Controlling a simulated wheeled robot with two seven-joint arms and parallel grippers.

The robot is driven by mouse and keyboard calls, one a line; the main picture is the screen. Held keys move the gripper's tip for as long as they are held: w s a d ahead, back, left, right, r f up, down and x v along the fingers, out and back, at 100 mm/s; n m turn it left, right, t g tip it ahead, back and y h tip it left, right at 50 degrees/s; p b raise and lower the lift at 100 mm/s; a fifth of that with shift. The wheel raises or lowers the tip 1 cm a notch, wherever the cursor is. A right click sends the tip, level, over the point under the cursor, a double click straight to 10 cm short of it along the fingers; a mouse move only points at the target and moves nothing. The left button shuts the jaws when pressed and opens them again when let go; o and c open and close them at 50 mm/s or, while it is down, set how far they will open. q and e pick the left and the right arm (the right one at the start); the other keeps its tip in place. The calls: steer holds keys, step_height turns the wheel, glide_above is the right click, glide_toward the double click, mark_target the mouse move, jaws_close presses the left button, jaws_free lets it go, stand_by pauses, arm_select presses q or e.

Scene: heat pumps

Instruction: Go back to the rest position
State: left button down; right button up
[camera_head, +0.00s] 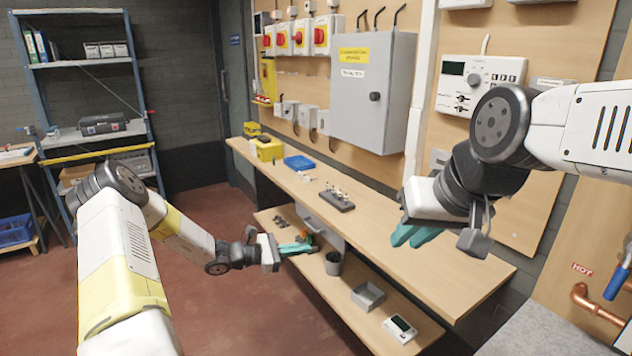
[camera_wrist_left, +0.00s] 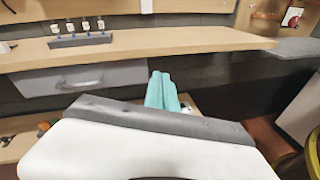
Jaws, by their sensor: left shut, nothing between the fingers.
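My left gripper (camera_head: 298,248) has teal fingers and reaches in from the left, in front of the lower shelf of the workbench. In the left wrist view its fingers (camera_wrist_left: 162,92) lie side by side, shut with nothing between them, below the edge of the upper bench top. My right gripper (camera_head: 414,234) has teal fingers pointing down and left over the right part of the bench top. I see nothing held in it, and the gap between its fingers is unclear.
The workbench (camera_head: 442,271) has an upper top and a lower shelf. A dark rack (camera_head: 337,200) and blue tray (camera_head: 299,162) are on top. A dark cup (camera_head: 333,263), grey bin (camera_head: 368,296) and white device (camera_head: 399,328) are on the shelf. Open floor lies left.

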arm_select(q)
steer(key=s+r+m+g+y, duration=0.5)
steer(key=s+r+m+y, duration=0.2)
steer(key=s+r+m, duration=0.8)
steer(key=s+a+r+m+t+y, duration=0.2)
steer(key=s+r, duration=0.4)
steer(key=s, duration=0.3)
steer(key=s+a+r+m+t+y, duration=0.3)
steer(key=s+a+r, duration=0.3)
steer(key=s, duration=0.3)
steer(key=shift+a+r+y, duration=0.35)
steer(key=shift+r+y, duration=0.1)
steer(key=shift+y, duration=0.05)
